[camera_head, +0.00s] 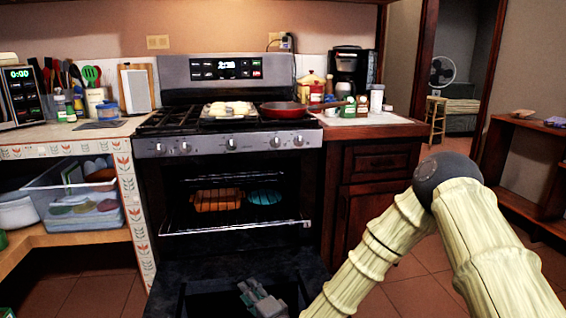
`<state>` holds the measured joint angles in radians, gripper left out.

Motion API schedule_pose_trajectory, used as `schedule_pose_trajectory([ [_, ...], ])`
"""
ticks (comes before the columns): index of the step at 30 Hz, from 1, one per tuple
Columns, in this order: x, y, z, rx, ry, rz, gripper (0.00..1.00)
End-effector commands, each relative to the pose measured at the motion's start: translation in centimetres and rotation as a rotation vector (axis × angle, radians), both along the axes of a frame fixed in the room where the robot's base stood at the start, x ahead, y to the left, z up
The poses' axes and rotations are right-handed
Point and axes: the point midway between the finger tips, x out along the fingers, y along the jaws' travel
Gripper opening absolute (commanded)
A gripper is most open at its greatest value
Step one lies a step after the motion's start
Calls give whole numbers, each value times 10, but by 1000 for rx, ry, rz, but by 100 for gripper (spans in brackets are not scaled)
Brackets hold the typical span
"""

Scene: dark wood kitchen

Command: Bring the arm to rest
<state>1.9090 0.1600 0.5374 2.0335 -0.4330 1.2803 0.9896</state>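My arm (482,235) comes in from the lower right, bends at a dark round joint and runs down to the bottom edge. My gripper (250,290) is a small grey shape low in the picture, in front of the oven and over its lowered dark door (205,275). The view is too small and dark to tell whether its fingers are apart. I see nothing clearly held in it.
The oven (235,180) stands open, with an orange dish (217,200) and a blue dish (264,197) on its rack. A red pan (284,110) and a tray of food (229,110) are on the stovetop. A clear bin (85,212) is on the left shelf. Floor shows at right.

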Motion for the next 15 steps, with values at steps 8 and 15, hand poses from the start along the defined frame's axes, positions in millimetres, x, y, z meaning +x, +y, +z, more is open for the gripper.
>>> schedule_pose_trajectory([
  [8, -30, -24, -52, -157, 69, 15, 29],
  [15, -81, -57, -120, -380, 170, 70, 29],
])
